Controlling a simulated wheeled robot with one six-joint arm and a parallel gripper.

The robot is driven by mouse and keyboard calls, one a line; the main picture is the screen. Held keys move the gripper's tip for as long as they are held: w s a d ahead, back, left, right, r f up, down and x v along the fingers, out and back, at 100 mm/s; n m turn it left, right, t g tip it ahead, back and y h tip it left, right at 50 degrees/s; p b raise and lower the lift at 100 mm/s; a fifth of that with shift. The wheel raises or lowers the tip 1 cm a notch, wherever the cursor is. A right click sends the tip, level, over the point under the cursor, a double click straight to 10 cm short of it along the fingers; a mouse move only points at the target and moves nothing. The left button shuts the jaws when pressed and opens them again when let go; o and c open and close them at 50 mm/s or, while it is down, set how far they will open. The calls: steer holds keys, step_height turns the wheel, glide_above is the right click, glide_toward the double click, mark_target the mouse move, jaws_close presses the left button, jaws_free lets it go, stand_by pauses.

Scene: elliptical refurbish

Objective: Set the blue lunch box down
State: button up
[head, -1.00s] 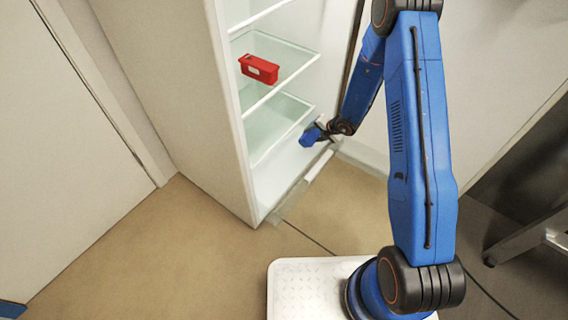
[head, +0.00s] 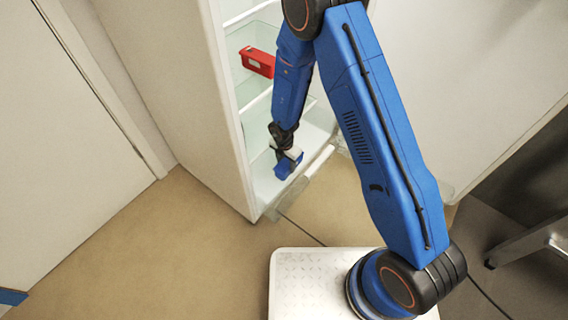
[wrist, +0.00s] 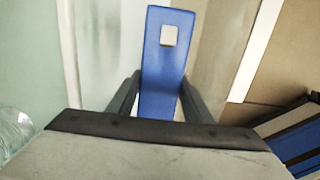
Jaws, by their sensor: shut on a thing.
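The blue lunch box (wrist: 163,60) is between the two fingers of my gripper (wrist: 160,98) in the wrist view, with a small pale square on its face. My gripper (head: 285,158) is shut on it. In the head view the blue lunch box (head: 285,170) shows small below the gripper, at the lower part of the open fridge (head: 228,110). I cannot tell whether its underside touches the fridge floor. My arm hides part of the shelves.
A red box (head: 258,61) with a pale label sits on a glass shelf above. The open fridge door (head: 430,70) stands to the right. A clear item shows at the wrist view's left edge (wrist: 14,130). The brown floor (head: 190,235) in front is clear.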

steer(key=shift+f, duration=4.8)
steer(key=o, duration=1.5)
steer(key=shift+f, duration=0.1)
steer(key=shift+o, duration=0.2)
steer(key=shift+s+a+r, duration=0.1)
steer(key=shift+s+r, duration=0.05)
steer(key=shift+r, duration=1.9)
steer(key=shift+s+a+r, duration=0.1)
steer(key=shift+r, duration=1.9)
steer(key=shift+s+a+r, duration=0.1)
steer(key=shift+s+r, duration=0.05)
steer(key=shift+r, duration=1.9)
